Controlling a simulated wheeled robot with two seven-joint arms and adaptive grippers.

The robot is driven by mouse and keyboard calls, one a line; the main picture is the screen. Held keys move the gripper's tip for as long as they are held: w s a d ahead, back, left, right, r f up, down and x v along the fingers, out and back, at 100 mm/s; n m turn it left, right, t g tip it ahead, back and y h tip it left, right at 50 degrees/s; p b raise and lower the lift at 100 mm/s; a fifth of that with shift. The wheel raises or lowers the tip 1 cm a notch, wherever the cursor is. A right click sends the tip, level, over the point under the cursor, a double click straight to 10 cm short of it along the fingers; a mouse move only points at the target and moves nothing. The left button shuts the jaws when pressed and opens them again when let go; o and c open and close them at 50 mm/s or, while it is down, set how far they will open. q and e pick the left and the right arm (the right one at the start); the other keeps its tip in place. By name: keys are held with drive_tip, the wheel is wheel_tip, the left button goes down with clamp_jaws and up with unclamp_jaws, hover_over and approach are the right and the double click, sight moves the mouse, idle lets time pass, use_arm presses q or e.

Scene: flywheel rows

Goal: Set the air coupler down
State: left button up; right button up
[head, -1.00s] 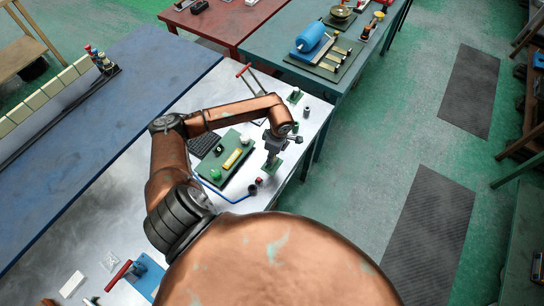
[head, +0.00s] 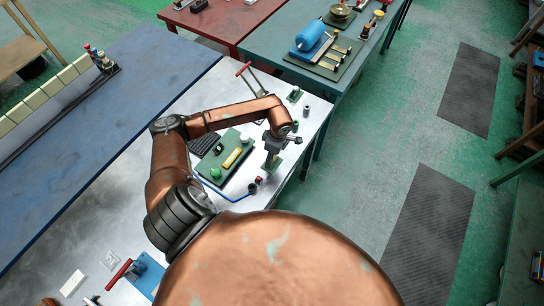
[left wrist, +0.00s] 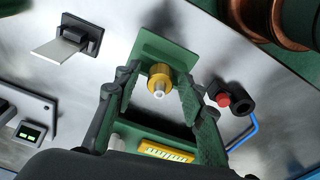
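The air coupler, a dark cylinder with a red part (left wrist: 225,100) and a blue hose, lies on the bench right of my left gripper in the left wrist view. It is small in the head view (head: 257,181). My left gripper (left wrist: 158,92) is open, its two dark fingers apart. Between and beyond them is a brass fitting with a pale nozzle (left wrist: 159,80), on a green plate (left wrist: 160,50). I cannot tell whether a finger touches it. In the head view my left gripper (head: 272,147) is over the bench's right side. My right gripper is not in view.
A green board (head: 225,161) with a yellow piece and a green knob lies left of the coupler. A black keyboard-like block (head: 204,144) is behind it. The blue hose (head: 232,199) curves along the bench. A red-handled clamp (head: 120,274) stands at the near left.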

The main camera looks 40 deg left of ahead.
use_arm(q)
drive_tip(key=shift+r, duration=0.25)
wheel_tip(320, 180, up, 12)
drive_tip(key=d+b, duration=0.1)
drive_tip(key=b, duration=0.1)
drive_tip(key=shift+w+d+f, duration=0.15)
drive_tip(key=shift+w+d, duration=0.05)
drive_tip(key=shift+w, duration=0.05)
drive_tip(key=shift+f, duration=0.1)
drive_tip(key=f, duration=0.4)
drive_tip(key=a+f+p, duration=0.1)
drive_tip(key=f, duration=0.3)
drive_tip(key=f+p, duration=0.1)
drive_tip(key=f, duration=0.3)
drive_tip(key=shift+s+a, duration=0.2)
drive_tip(key=shift+s, duration=0.05)
wheel_tip(320, 180, up, 3)
drive_tip(key=shift+f+b, duration=0.1)
drive_tip(key=shift+b, duration=0.4)
drive_tip(key=shift+s+d+r, duration=0.1)
drive_tip(key=shift+d+r, duration=0.05)
drive_tip(key=shift+r, duration=0.35)
drive_tip(key=shift+f, duration=0.15)
